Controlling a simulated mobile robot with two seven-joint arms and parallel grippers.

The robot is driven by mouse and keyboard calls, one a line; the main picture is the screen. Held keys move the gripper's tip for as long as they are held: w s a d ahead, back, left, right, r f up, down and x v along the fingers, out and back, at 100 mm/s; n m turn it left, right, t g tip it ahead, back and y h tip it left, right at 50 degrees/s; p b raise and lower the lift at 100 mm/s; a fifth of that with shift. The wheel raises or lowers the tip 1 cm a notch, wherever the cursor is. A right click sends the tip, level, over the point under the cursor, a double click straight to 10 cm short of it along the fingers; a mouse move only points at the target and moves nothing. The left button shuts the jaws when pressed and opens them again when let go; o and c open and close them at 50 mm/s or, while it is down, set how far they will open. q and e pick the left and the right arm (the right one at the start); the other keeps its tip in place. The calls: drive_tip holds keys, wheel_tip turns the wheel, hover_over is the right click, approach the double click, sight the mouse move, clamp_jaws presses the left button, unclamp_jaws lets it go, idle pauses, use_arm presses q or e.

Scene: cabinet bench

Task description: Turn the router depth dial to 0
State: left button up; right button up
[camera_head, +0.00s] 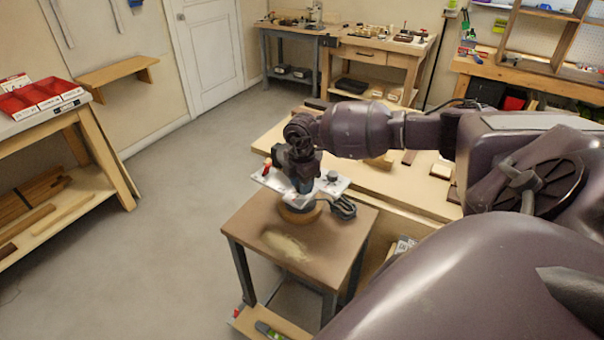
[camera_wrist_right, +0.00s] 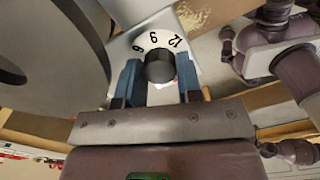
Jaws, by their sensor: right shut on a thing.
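The router (camera_head: 335,186) stands on a small brown table (camera_head: 300,246), with a white plate, a red-topped part at its left end and a dark knob at its right. My right gripper (camera_head: 301,186) reaches down onto it from above, and the arm hides much of the router. In the right wrist view, the black knob of the depth dial (camera_wrist_right: 159,66) sits between the blue fingers of my right gripper (camera_wrist_right: 159,80), which is shut on it. A white scale (camera_wrist_right: 158,40) beside the knob shows 9 and 12, and a third figure that looks like 6. The pointer and 0 cannot be made out.
A long wooden bench (camera_head: 420,189) with wood pieces stands close behind and to the right. Open grey floor (camera_head: 165,230) lies to the left of the small table.

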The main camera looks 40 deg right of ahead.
use_arm(q)
drive_tip(key=shift+s+f, duration=0.1)
drive_tip(key=shift+s, duration=0.3)
use_arm(e)
drive_tip(key=shift+m, duration=0.5)
drive_tip(key=o, duration=0.7)
drive_tip(key=shift+c, duration=0.2)
use_arm(q)
drive_tip(key=shift+w, duration=0.15)
drive_tip(key=shift+r, duration=0.2)
use_arm(e)
drive_tip(key=shift+r, duration=0.15)
drive_tip(key=shift+r+p, duration=0.25)
drive_tip(key=shift+p, duration=0.2)
wheel_tip(320, 180, up, 5)
drive_tip(key=p, duration=0.3)
drive_tip(key=shift+f, duration=0.2)
use_arm(q)
drive_tip(key=shift+s+a+r, duration=0.1)
drive_tip(key=shift+s+r, duration=0.5)
drive_tip(key=shift+r, duration=0.1)
use_arm(e)
drive_tip(key=shift+r, duration=2.75)
